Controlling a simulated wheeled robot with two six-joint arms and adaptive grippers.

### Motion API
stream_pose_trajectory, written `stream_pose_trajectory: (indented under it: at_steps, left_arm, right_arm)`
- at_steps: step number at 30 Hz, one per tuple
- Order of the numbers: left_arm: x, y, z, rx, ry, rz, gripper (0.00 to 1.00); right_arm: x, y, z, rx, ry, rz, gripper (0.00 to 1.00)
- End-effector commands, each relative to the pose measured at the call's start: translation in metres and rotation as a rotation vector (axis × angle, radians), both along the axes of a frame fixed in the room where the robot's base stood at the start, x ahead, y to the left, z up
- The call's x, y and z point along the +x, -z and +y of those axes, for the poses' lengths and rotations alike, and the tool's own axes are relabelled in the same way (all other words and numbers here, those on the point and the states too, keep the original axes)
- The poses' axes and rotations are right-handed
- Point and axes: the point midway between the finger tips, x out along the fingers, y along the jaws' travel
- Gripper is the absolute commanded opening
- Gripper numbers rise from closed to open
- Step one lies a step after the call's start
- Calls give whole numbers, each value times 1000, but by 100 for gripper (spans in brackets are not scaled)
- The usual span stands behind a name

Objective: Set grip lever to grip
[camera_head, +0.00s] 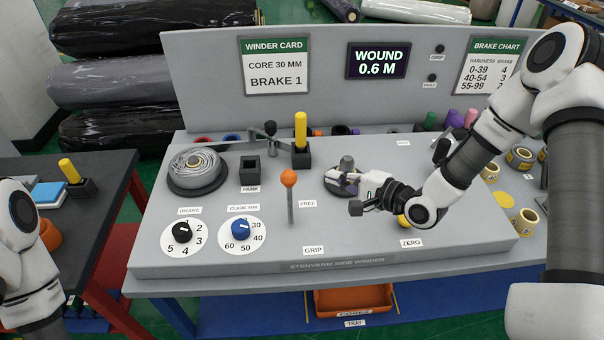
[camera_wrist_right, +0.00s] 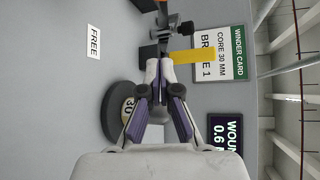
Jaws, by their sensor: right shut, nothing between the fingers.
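The grip lever is a grey stem with an orange ball knob (camera_head: 289,178), standing upright on the winder's sloping top in the head view. A FREE label (camera_head: 308,203) lies just right of its stem, and a GRIP label (camera_head: 313,250) lies nearer the front edge. FREE also shows in the wrist view (camera_wrist_right: 94,41); the lever is not distinguishable there. My right gripper (camera_head: 336,176) is shut and empty, pointing left, a short way right of the knob and apart from it. In the wrist view its fingertips (camera_wrist_right: 160,68) are together. My left gripper is out of view.
A dark disc with a core labelled 30 (camera_wrist_right: 112,112) lies beside my right fingers. A yellow-handled tool (camera_head: 301,132) stands behind the lever, with a black PARK socket (camera_head: 249,170) to its left.

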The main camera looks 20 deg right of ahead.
Motion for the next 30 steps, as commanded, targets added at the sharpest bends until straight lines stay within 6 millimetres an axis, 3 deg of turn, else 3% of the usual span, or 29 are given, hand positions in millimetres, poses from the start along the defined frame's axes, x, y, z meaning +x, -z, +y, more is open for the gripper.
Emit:
stream_pose_trajectory:
  at_steps: [12, 18, 30]
  left_arm:
    - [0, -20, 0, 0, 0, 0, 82]
    - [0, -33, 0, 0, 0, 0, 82]
    - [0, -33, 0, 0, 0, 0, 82]
  right_arm:
    - [69, 17, 46, -1, -7, 0, 0]
    - [46, 7, 64, 3, -4, 1, 0]
    - [42, 8, 68, 1, -2, -1, 0]
